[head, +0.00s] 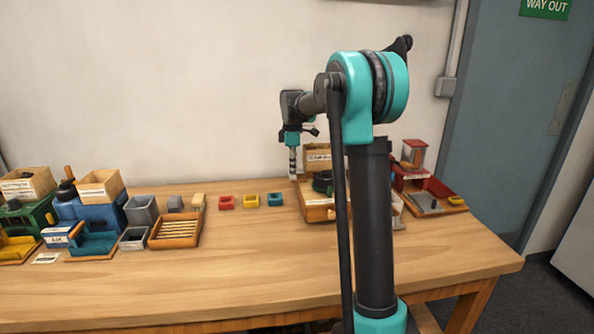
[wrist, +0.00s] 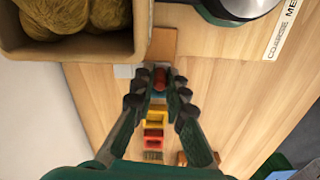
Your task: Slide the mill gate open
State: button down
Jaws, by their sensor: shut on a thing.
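In the wrist view, my gripper (wrist: 160,82) is shut on a small dark red knob (wrist: 160,76). The knob lies by the end of a flat brown wooden strip (wrist: 163,44), which I take for the mill gate. The strip lies beside a wooden hopper box (wrist: 145,25) filled with brown lumps. A dark green mill body with a silver disc (wrist: 235,5) shows at the top edge. In the head view, my gripper (head: 293,165) points down just left of the labelled hopper (head: 317,150). The dark green mill (head: 322,182) is partly hidden behind my arm.
A wooden tray of sticks (head: 175,232) and blue and green machines stand further left. A red machine (head: 414,155) is at right. The table front is clear.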

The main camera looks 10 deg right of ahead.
jog(key=shift+a, duration=0.15)
jog(key=c, duration=1.5)
grip_release()
jog(key=shift+c, duration=0.2)
notch_tip(320, 180, up, 12)
